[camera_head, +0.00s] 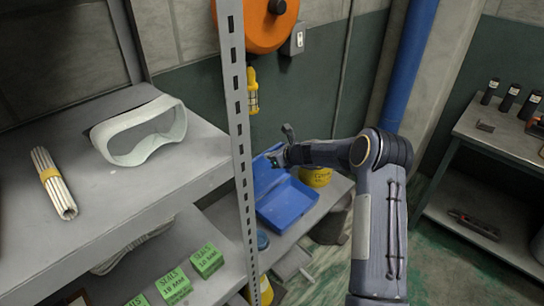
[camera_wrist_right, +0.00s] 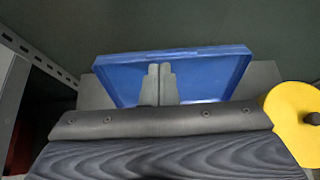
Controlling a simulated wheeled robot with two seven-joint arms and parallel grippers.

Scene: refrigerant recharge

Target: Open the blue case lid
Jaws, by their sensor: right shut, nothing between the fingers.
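The blue case (camera_head: 287,204) sits on a grey shelf surface behind the slotted post in the head view. Its lid (camera_head: 264,174) stands raised at the back of the case, so the case looks open. My right gripper (camera_head: 275,158) is at the lid's upper right edge, with its arm reaching in from the right. In the right wrist view the shut, empty fingertips (camera_wrist_right: 160,83) stand in front of a rimmed blue panel (camera_wrist_right: 215,75) of the case. Whether they touch it I cannot tell. My left gripper is not in view.
The slotted metal post (camera_head: 238,120) stands just left of the case. A yellow tin (camera_head: 316,177) is close to its right, beneath my arm. White goggles (camera_head: 140,130) and a bundle of rods (camera_head: 53,183) lie on the upper left shelf. Green boxes (camera_head: 174,286) sit below.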

